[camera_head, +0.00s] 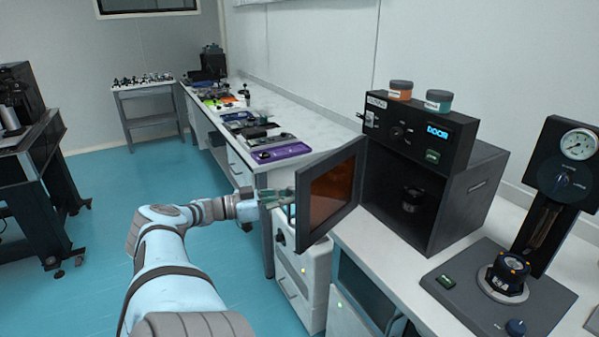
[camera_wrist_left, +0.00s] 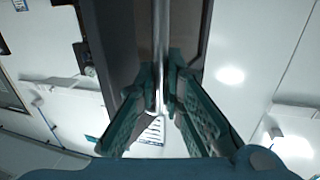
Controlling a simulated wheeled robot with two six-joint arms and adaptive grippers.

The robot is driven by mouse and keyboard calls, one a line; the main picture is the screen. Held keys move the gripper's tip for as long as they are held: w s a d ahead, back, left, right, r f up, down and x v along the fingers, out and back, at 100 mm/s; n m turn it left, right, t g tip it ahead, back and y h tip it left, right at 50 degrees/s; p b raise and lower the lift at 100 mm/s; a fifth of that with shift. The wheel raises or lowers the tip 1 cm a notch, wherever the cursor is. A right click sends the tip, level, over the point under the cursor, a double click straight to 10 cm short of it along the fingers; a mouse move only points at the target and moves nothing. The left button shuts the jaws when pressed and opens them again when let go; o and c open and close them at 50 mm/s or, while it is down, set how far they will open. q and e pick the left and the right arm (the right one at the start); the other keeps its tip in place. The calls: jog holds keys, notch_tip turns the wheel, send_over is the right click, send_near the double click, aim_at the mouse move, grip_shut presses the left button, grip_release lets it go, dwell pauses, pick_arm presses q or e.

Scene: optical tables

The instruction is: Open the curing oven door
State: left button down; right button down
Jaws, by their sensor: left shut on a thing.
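The curing oven (camera_head: 430,185) is a black box on the white bench at the right, with a lit "DOOR" display on its top panel. Its door (camera_head: 332,189), dark-framed with an amber window, stands swung open toward the left. A dark item (camera_head: 411,200) sits inside the chamber. My left gripper (camera_head: 288,197) is at the door's outer side. In the left wrist view its green fingers (camera_wrist_left: 163,100) are closed around the metal door handle bar (camera_wrist_left: 160,50). The handle is mostly hidden in the head view. My right gripper is not in view.
A purple tray (camera_head: 281,152) lies on the bench behind the door.

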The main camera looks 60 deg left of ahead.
pick_arm(q)
jog(key=shift+s+a, duration=0.1)
jog(key=shift+a, duration=0.35)
jog(key=c, duration=1.7)
grip_release()
jog(key=v, duration=0.7)
jog(key=shift+s, duration=0.2)
jog(key=shift+a, duration=0.1)
